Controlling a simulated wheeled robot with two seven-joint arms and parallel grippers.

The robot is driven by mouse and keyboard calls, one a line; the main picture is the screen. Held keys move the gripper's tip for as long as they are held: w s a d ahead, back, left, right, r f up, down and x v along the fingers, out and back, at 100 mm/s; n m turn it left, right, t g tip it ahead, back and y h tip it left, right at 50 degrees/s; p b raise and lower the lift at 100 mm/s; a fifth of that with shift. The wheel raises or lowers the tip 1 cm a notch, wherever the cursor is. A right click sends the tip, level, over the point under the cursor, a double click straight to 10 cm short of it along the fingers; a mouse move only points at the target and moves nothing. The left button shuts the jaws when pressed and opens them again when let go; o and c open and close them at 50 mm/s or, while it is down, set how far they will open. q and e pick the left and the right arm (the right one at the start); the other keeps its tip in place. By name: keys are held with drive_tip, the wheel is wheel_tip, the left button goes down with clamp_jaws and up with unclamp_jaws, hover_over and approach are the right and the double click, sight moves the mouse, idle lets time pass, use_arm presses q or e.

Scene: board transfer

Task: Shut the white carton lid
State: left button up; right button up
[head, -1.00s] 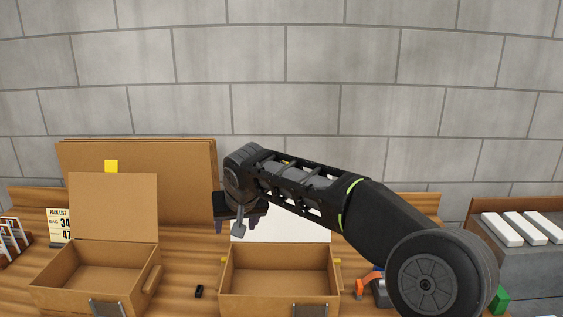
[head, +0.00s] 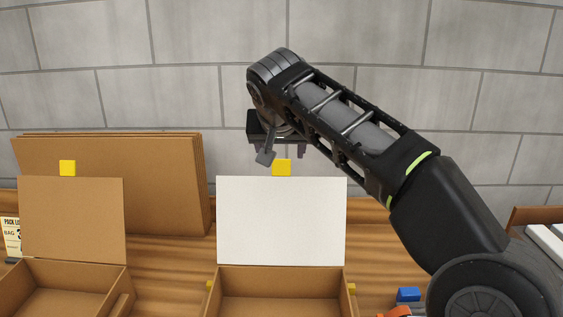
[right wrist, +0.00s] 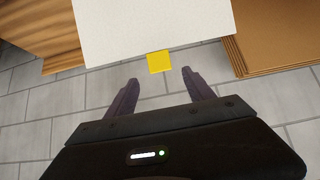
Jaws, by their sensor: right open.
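The white carton lid (head: 281,222) stands upright at the back of its open brown carton (head: 280,308) in the head view. A yellow tab (head: 282,167) sits on its top edge. My right gripper (head: 279,150) is just above the tab, apart from it. In the right wrist view, the white lid (right wrist: 150,25) and its yellow tab (right wrist: 160,62) lie just beyond my right gripper's fingertips (right wrist: 160,76). The fingers are open with nothing between them, and the tab lines up with the gap. My left gripper is not in view.
A second open carton (head: 65,290) with a brown upright lid (head: 72,220) and yellow tab stands at left. Flat brown boards (head: 165,185) lean behind it against the grey block wall. A blue object (head: 408,295) and an orange object lie at the lower right.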

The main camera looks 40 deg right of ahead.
sight(281, 162)
drive_tip(key=shift+p+x, duration=0.35)
drive_tip(key=shift+x, duration=3.55)
drive_tip(key=shift+c, duration=0.5)
clamp_jaws()
